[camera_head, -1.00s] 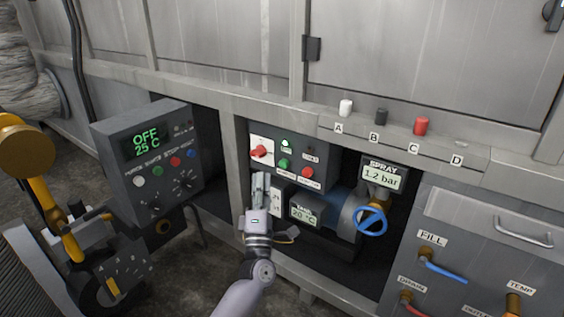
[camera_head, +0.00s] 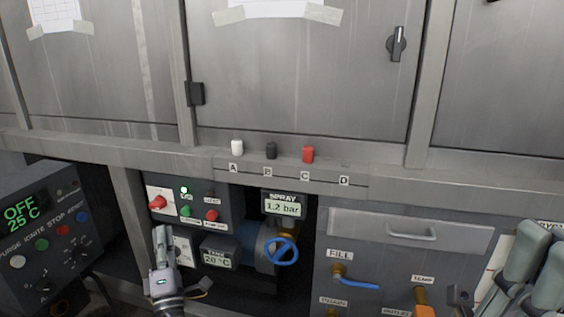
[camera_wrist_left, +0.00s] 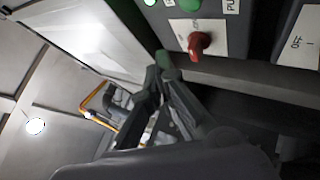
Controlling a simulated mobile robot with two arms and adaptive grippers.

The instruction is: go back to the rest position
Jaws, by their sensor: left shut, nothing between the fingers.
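My left gripper (camera_head: 161,232) is shut and empty. In the head view it points up in front of the small control box (camera_head: 222,207), below its red rotary switch (camera_head: 158,203). In the left wrist view the fingertips (camera_wrist_left: 160,66) come together, with the red switch (camera_wrist_left: 200,42) on its white plate beyond them. I cannot tell whether the gripper touches the panel. My right gripper (camera_head: 528,262) shows at the lower right edge of the head view, partly cut off. Its grey-green fingers are in front of the drawer unit, and their opening is unclear.
A ledge holds white (camera_head: 237,148), black (camera_head: 271,151) and red (camera_head: 308,154) pieces by labels A, B and C. The OFF/25 C panel (camera_head: 45,240) stands left.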

